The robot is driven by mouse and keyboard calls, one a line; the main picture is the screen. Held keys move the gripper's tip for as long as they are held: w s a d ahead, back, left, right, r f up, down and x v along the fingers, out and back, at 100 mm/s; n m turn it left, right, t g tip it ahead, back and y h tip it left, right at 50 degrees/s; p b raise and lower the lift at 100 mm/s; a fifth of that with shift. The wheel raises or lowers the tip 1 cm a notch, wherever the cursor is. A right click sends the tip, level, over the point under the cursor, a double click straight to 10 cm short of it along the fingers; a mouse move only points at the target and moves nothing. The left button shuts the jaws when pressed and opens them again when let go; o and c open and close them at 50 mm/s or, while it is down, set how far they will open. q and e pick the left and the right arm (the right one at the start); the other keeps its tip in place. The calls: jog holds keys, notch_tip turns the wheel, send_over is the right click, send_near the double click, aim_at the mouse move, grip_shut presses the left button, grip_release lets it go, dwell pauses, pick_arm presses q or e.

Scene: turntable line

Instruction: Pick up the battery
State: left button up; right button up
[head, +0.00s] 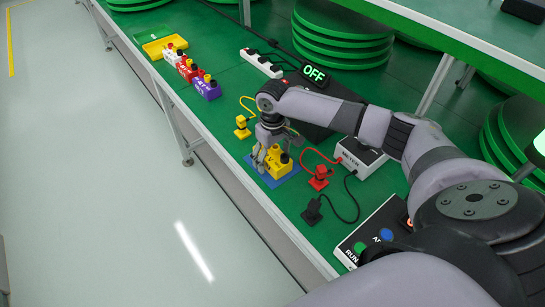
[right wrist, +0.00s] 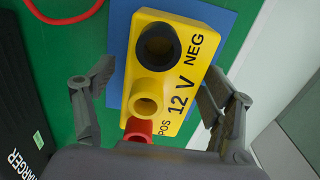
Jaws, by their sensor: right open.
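A yellow battery (head: 281,166) stands on a blue mat (head: 262,177) on the green table in the head view. In the right wrist view the battery (right wrist: 185,72) shows the marks NEG, 12 V and POS, a black post, a yellow post in the middle and a red post. My right gripper (head: 275,153) is over the battery, its fingers apart on either side of it. In the right wrist view gaps show between the fingers and the battery. My left gripper is not in view.
White, red and purple batteries (head: 207,87) stand in a row at the left, near a yellow tray (head: 152,50). A yellow clip (head: 242,129), red clip (head: 318,180), black clip (head: 312,211) and meter (head: 362,154) surround the mat. A RUN panel (head: 346,253) is nearer.

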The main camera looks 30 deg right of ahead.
jog(key=shift+r, duration=0.1)
grip_shut()
dwell(0.9)
